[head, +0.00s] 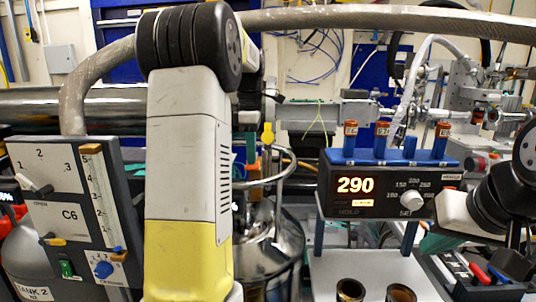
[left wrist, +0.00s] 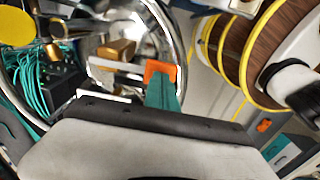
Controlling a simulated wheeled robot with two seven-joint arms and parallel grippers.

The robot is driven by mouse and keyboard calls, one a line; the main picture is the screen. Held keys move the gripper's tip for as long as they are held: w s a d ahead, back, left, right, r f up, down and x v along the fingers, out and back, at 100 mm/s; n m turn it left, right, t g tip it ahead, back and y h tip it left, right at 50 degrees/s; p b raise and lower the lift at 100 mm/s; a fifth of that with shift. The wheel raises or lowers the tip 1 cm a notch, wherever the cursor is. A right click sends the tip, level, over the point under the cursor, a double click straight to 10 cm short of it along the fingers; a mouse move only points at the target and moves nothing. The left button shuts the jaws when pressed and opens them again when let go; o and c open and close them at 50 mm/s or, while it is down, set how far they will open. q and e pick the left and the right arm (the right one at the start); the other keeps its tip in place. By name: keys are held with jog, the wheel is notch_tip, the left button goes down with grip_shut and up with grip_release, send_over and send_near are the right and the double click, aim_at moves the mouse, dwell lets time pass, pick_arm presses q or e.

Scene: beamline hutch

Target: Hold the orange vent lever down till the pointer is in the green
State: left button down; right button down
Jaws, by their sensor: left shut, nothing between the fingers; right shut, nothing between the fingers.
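The orange vent lever (head: 254,166) shows as a small orange piece beside my upright left forearm in the head view. It also shows in the left wrist view (left wrist: 158,69), right at the tip of the teal fingers. My left gripper (head: 251,147) is shut and empty, its teal fingertips (left wrist: 162,88) at the lever, seemingly touching it; I cannot tell whether they press it down. The pointer and its green band cannot be made out in either view. My right gripper (head: 440,243) is shut and empty, partly seen low at the right, below the controller and far from the lever.
A silver vessel (head: 275,260) with a ring stands behind my left forearm. A controller (head: 390,185) reading 290 is to the right. A grey panel (head: 70,210) with numbered switches and a scale stands at the left. A thick hose (head: 390,16) arches above.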

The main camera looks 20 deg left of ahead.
pick_arm(q)
jog(key=shift+s+d+f, duration=0.1)
jog(key=shift+s+f, duration=0.15)
jog(key=shift+f, duration=0.5)
jog(key=shift+r, duration=0.2)
dwell(2.6)
jog(key=shift+r, duration=0.8)
notch_tip(320, 180, up, 8)
jog(key=shift+f, duration=0.2)
dwell(0.4)
